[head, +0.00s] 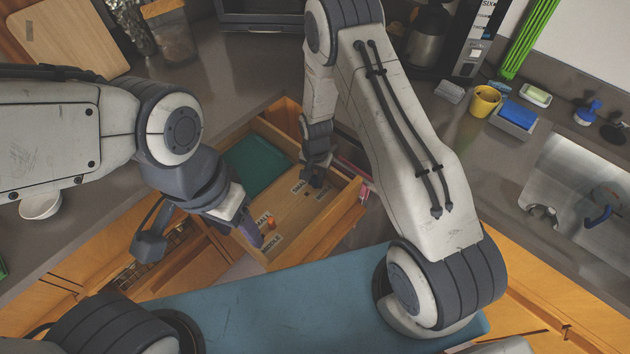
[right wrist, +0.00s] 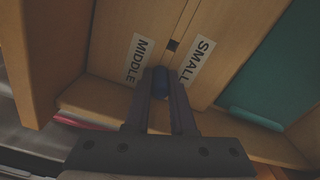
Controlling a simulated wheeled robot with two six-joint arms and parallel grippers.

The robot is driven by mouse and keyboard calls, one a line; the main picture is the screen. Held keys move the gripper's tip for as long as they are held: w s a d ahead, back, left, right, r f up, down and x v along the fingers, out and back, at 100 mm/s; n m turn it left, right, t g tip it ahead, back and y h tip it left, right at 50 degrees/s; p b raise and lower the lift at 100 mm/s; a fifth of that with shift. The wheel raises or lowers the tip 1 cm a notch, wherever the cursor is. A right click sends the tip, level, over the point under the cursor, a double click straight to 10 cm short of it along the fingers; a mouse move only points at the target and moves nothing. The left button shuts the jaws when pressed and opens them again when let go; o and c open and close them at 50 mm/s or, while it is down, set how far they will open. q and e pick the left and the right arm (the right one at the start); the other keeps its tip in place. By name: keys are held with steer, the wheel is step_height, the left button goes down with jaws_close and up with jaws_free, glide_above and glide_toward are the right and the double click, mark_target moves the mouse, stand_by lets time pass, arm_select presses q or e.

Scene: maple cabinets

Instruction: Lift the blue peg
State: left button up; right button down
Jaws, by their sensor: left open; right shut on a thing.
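The blue peg (right wrist: 160,82) is between the fingertips of my right gripper (right wrist: 161,98), which is shut on it. Whether its lower end touches the drawer floor I cannot tell. In the head view my right gripper (head: 315,180) is low inside the far right part of the open drawer (head: 318,232), and the blue peg cannot be made out there. My left gripper (head: 250,230) is open and empty at the near left side of the drawer, close to a small red-orange piece (head: 272,225).
Labels reading SMALL (right wrist: 196,61) and MIDDLE (right wrist: 137,60) flank a small dark square hole (right wrist: 172,45). A green panel (head: 256,165) lies in the back of the drawer. Drawer walls stand close around my right gripper. A yellow mug (head: 485,101) is on the counter.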

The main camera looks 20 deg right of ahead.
mark_target(316, 176)
steer(key=shift+r, duration=0.1)
step_height(316, 176, up, 9)
steer(key=shift+r+b, duration=0.2)
steer(key=shift+b, duration=0.65)
steer(key=shift+r+p, duration=0.3)
steer(key=shift+r, duration=0.35)
step_height(316, 176, up, 2)
steer(key=shift+r+p, duration=0.1)
steer(key=shift+p, duration=0.85)
